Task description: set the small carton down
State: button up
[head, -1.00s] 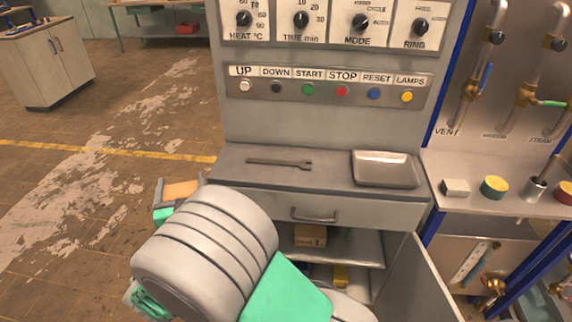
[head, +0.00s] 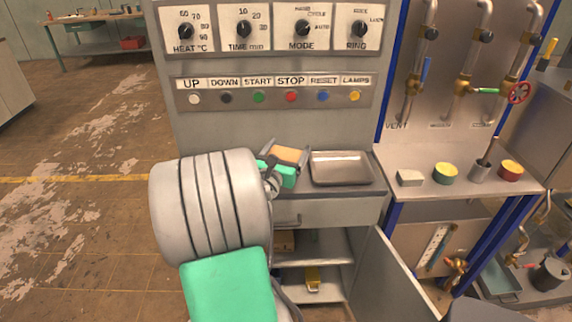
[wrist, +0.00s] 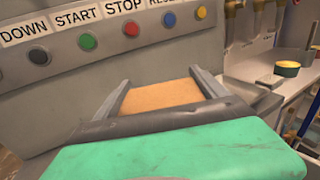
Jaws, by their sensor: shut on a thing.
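The small carton is a tan box (head: 289,155) at the back of the console's grey worktop (head: 377,188), left of the metal tray. My gripper (head: 285,159) is shut on it, one finger on each side. In the wrist view the carton (wrist: 160,96) shows between the two grey fingers (wrist: 163,86), in front of the button panel. My gripper and arm hide its underside and the left part of the worktop. I cannot tell whether the carton touches the worktop.
The metal tray (head: 342,170) lies on the right of the worktop. Below, an open cabinet door (head: 385,290) juts out, with a brown box (head: 284,242) and a yellow thing (head: 313,278) inside. A side bench to the right holds several small containers (head: 446,172).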

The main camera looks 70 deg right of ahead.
jog(key=w+d+f, duration=0.1)
jog(key=d+f, duration=0.3)
jog(key=w+d+f+b, duration=0.1)
jog(key=d+f, duration=0.1)
jog(key=shift+w+d+f, duration=0.3)
jog(key=shift+w+f, duration=0.05)
jog(key=f, duration=0.3)
jog(key=shift+w+d+f, duration=0.1)
jog(key=shift+d+f, duration=0.1)
jog(key=shift+f, duration=0.05)
jog(key=shift+r, duration=0.1)
jog(key=o, duration=1)
jog(key=shift+f, duration=0.25)
jog(key=o, duration=0.4)
jog(key=shift+r, duration=0.1)
